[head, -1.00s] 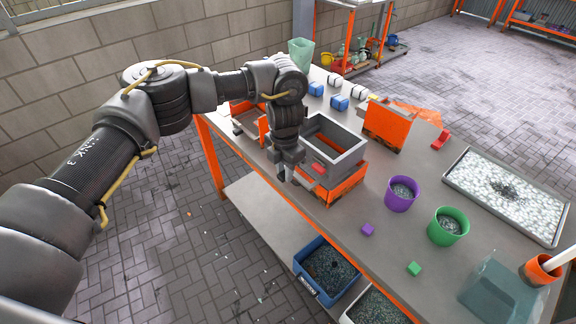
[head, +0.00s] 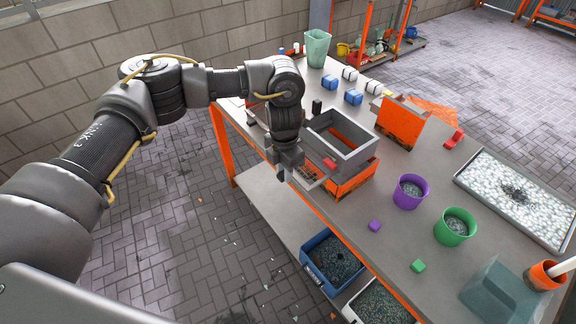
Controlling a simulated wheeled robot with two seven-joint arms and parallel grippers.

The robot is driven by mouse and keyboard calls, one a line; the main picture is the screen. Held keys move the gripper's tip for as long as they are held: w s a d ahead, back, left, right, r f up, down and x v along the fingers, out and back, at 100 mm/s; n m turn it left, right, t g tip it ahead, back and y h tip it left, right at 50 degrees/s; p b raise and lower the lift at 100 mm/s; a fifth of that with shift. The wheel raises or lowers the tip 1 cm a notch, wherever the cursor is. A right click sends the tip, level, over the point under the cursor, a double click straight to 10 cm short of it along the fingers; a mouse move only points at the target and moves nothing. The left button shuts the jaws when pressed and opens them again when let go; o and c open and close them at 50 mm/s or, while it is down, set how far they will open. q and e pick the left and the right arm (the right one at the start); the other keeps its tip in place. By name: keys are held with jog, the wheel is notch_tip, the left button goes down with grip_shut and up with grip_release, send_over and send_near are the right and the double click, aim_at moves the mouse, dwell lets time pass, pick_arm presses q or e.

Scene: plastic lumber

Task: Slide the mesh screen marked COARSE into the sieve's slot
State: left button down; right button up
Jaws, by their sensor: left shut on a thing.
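The sieve (head: 352,160) is a grey open-topped box on an orange base near the table's front left edge. A small red piece (head: 330,163) shows at its front wall. My left gripper (head: 285,172) points down just left of the sieve, by the table edge, shut on a flat mesh screen (head: 307,180) with a light frame. The screen's right end is close to the sieve's front; I cannot tell whether it is in the slot. Its marking is not readable, and the gripper hides part of it. My right gripper is not in view.
Behind the sieve stand an orange box (head: 401,122), blue and white blocks and a greenish container (head: 317,48). To the right are a purple cup (head: 409,192), a green cup (head: 455,227) and a pebble tray (head: 462,184). A blue bin (head: 318,277) sits on the lower shelf.

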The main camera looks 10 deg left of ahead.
aim_at(312, 159)
pick_arm(q)
jog(key=shift+s+a, duration=0.3)
jog(key=shift+s, duration=0.1)
jog(key=shift+p, duration=0.35)
dwell(0.8)
jog(key=shift+w+d+b, duration=0.95)
jog(key=shift+w+d, duration=0.15)
jog(key=shift+w, duration=0.2)
jog(key=shift+w+d+b, duration=0.9)
jog(key=shift+w+d, duration=0.15)
jog(key=shift+w, duration=0.3)
jog(key=shift+w+d+b, duration=0.95)
jog(key=shift+w+d, duration=0.15)
jog(key=shift+w, duration=0.2)
dwell(0.9)
jog(key=shift+w, duration=0.1)
jog(key=shift+d+f, duration=0.1)
jog(key=shift+d, duration=0.05)
jog(key=shift+d+f+g, duration=0.1)
jog(key=shift+f+g, duration=0.05)
jog(key=shift+g, duration=0.15)
